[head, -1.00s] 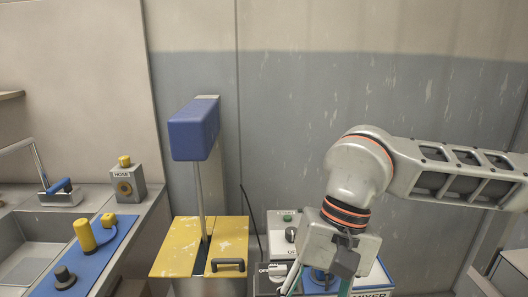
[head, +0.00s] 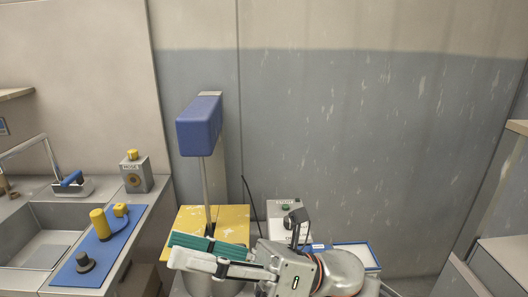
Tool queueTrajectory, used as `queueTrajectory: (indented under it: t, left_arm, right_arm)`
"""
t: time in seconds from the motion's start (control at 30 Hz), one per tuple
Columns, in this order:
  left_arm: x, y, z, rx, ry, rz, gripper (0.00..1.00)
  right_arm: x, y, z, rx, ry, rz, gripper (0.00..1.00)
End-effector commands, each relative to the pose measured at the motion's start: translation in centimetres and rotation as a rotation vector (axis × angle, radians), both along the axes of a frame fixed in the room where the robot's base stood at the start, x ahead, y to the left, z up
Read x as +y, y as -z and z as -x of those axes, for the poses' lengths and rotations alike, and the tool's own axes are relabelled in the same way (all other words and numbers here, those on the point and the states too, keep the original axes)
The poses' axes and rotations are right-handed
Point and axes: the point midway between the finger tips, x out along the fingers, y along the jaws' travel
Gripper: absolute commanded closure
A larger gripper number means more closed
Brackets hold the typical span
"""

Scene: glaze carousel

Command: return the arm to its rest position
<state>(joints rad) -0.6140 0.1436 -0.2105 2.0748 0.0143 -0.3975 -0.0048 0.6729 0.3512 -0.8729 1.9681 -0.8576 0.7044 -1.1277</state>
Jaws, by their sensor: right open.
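My right gripper (head: 178,250) shows at the bottom centre, with its fingers pointing left. A teal finger pad and a light grey finger link are visible. It is open, and I see nothing held in it. It lies in front of the mixer's yellow lid (head: 232,222) and hides the lid's lower part. The wrist of my right arm is at the bottom, to the right of the gripper. My left gripper is not in view.
The mixer's blue head (head: 200,126) stands on a thin shaft above the lid. A grey control box (head: 285,211) is right of it. A blue mat (head: 90,262) with yellow and dark parts and a sink (head: 42,232) are at left. The wall area at right is clear.

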Motion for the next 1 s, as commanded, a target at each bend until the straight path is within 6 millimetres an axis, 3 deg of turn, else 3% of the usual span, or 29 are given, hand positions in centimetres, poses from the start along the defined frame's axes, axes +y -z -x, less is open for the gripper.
queueTrajectory:
  t: [0.13, 0.27, 0.4, 0.53, 0.67, 0.77, 0.9, 1.0]
  left_arm:
    - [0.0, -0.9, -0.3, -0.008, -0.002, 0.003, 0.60]
    - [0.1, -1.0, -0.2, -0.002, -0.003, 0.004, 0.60]
    - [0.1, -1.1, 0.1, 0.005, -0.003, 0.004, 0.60]
    - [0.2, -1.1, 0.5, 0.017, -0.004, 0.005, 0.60]
    - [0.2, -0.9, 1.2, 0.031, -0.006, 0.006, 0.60]
    - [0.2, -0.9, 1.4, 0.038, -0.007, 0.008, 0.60]
    - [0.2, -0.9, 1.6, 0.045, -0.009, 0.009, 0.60]
    - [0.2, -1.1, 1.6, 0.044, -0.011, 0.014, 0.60]
  right_arm:
    - [-2.4, 1.0, -4.6, 0.388, 0.088, -0.104, 0.56]
    - [-5.3, 4.2, -8.4, 0.728, 0.158, -0.200, 0.56]
    - [-9.3, 9.9, -11.4, 1.094, 0.233, -0.317, 0.56]
    - [-13.5, 17.0, -12.4, 1.429, 0.310, -0.439, 0.56]
    - [-17.8, 24.9, -11.2, 1.747, 0.389, -0.578, 0.56]
    - [-20.9, 30.7, -8.9, 1.960, 0.453, -0.687, 0.56]
    - [-24.9, 38.0, -4.1, 2.220, 0.544, -0.846, 0.56]
    - [-27.1, 41.9, -0.4, 2.360, 0.606, -0.946, 0.56]
